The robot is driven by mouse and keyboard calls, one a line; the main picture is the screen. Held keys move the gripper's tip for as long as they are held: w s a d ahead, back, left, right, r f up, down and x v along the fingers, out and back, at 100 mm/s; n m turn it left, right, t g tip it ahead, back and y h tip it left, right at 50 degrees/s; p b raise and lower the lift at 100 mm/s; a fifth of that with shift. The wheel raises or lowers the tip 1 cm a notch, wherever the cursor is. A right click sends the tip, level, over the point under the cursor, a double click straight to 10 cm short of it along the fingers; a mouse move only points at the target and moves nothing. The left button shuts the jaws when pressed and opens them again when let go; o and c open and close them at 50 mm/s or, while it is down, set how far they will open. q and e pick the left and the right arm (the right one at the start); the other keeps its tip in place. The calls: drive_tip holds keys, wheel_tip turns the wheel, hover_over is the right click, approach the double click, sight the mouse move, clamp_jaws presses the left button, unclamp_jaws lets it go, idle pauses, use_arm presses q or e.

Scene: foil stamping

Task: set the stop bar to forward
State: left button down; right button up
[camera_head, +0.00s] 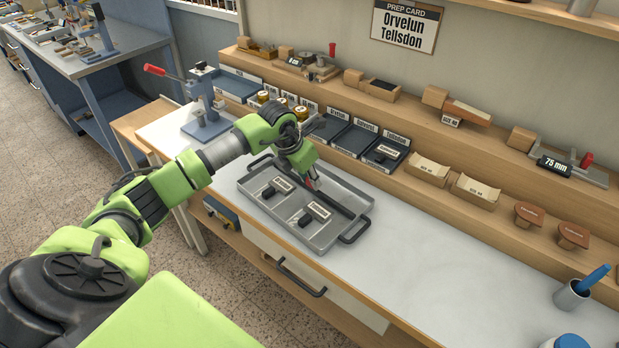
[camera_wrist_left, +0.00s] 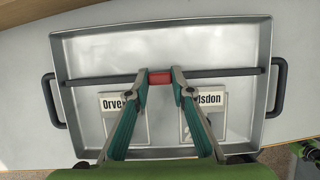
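A grey metal tray (camera_head: 288,207) lies on the white bench top, also seen in the left wrist view (camera_wrist_left: 262,52). A dark stop bar (camera_head: 341,206) spans its length; in the left wrist view the bar (camera_wrist_left: 225,72) crosses between the side walls, around the middle and apart from the far wall. A red grip (camera_wrist_left: 161,78) sits at the bar's middle. My left gripper (camera_head: 312,182) is low over the tray, its fingertips closed against both sides of the red grip. Two labelled pieces, left (camera_wrist_left: 124,103) and right (camera_wrist_left: 207,101), lie on the near side of the bar. My right gripper is out of view.
Black handles stand at both tray ends, including the right one (camera_head: 355,230). A lever press (camera_head: 205,108) is left of the tray. Dark sorting bins (camera_head: 345,139) and a wooden shelf line the back. The bench right of the tray is clear up to a blue-handled tool cup (camera_head: 574,294).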

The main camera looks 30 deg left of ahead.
use_arm(q)
drive_tip(key=shift+s+a+f+b, duration=0.15)
drive_tip(key=shift+s+b, duration=0.15)
drive_tip(key=shift+b, duration=0.2)
drive_tip(key=shift+s+r, duration=0.25)
drive_tip(key=shift+s, duration=0.05)
drive_tip(key=c, duration=1.8)
unclamp_jaws()
drive_tip(key=shift+w, duration=0.15)
drive_tip(key=shift+o, duration=0.2)
drive_tip(key=shift+f, duration=0.1)
drive_tip(key=v, duration=1.2)
